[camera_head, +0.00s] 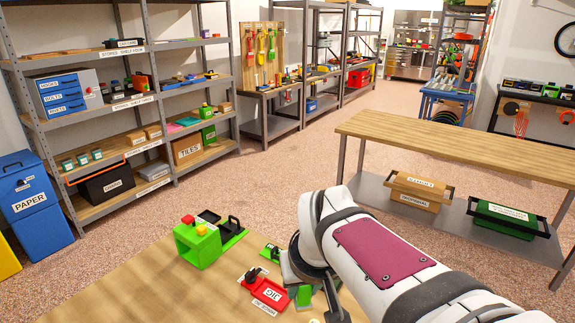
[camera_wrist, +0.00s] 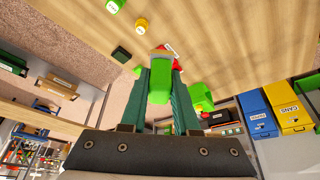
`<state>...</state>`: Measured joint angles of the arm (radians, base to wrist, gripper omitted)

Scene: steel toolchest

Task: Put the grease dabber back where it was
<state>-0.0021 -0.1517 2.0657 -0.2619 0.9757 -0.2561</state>
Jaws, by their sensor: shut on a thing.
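My gripper (camera_wrist: 160,70) is shut on a bright green, blocky thing (camera_wrist: 159,84), which fits the grease dabber, though no label on it is readable. In the head view the green thing (camera_head: 304,296) shows at my gripper, low over the wooden worktop (camera_head: 130,290). It is just right of the red jig (camera_head: 268,292). Whether its lower end touches the worktop cannot be told. In the wrist view a bit of red (camera_wrist: 176,62) with a white label shows beyond my fingertips. The place it came from cannot be picked out.
A green box with red and yellow knobs (camera_head: 198,245) stands left of the jig. A green base with a black handle (camera_head: 233,228) is behind it. Small green and black parts (camera_head: 270,252) lie near my gripper. The worktop's left front is clear. A long bench (camera_head: 460,140) stands beyond.

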